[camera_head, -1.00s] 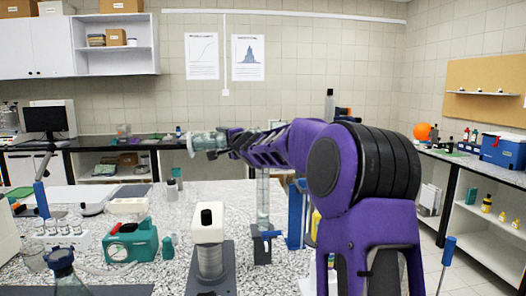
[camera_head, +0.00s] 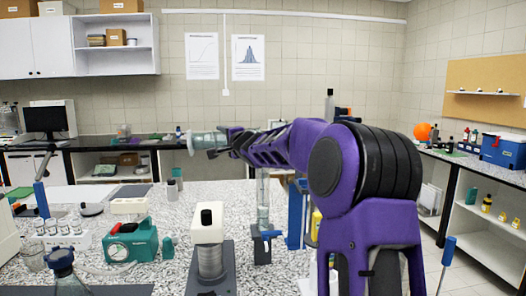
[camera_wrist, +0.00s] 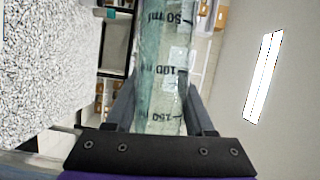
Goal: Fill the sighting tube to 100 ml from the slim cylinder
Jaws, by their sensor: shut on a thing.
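The slim cylinder (camera_head: 203,141) is clear glass with a flared end at the left. My gripper (camera_head: 226,142) is shut on it and holds it nearly horizontal above the bench. In the wrist view the slim cylinder (camera_wrist: 163,50) lies between the fingers of my gripper (camera_wrist: 161,100), with 50, 100 and 150 ml marks showing. Pale bluish liquid seems to be inside; its level is unclear.
A white and grey device with a black cap (camera_head: 208,235) stands left of the tube. A blue upright block (camera_head: 295,215) stands close at its right. A teal gauge device (camera_head: 132,242) and small bottles occupy the left bench.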

